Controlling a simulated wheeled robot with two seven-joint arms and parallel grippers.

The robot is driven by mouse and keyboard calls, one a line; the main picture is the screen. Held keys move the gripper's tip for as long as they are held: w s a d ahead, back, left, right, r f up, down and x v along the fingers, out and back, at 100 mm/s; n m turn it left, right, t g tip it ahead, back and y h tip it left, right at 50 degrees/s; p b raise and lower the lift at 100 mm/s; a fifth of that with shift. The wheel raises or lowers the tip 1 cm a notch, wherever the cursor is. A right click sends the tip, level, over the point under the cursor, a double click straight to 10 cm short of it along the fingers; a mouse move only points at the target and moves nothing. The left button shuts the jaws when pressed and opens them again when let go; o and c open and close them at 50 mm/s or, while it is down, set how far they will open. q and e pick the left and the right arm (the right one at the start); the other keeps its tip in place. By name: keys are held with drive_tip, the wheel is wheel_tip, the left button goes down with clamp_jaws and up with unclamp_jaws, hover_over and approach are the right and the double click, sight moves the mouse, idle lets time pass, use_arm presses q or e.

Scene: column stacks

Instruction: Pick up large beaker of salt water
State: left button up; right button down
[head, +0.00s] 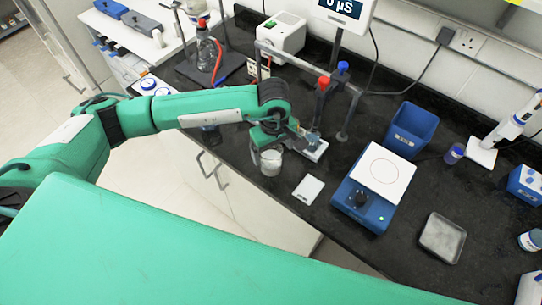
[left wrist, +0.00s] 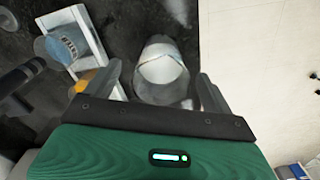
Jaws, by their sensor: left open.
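A clear glass beaker (head: 271,163) with pale contents stands near the counter's front edge in the head view. In the left wrist view the beaker (left wrist: 163,75) shows between the two fingers. My left gripper (head: 266,149) is open at the beaker, with one finger on either side of it in the wrist view. I cannot tell whether the fingers touch the glass. The gripper and wrist hide part of the beaker in the head view. My right gripper is not in view.
A white-topped blue stirrer (head: 385,175) and a flat white plate (head: 308,190) lie to the right. A small device with a vessel (left wrist: 65,45) stands close beside the gripper. A metal stand (head: 345,110) with red and blue caps is behind. A grey tray (head: 442,238) lies at right.

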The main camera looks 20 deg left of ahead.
sight(271, 158)
use_arm(q)
drive_tip(key=shift+a+f+p, duration=0.1)
drive_tip(key=shift+f+p, duration=0.3)
drive_tip(key=shift+p, duration=0.1)
drive_tip(key=f, duration=0.1)
drive_tip(key=f+p, duration=0.2)
drive_tip(key=f, duration=0.1)
drive_tip(key=shift+w+a, duration=0.1)
drive_tip(key=shift+a, duration=0.2)
drive_tip(key=shift+f, duration=0.3)
drive_tip(key=c, duration=1.2)
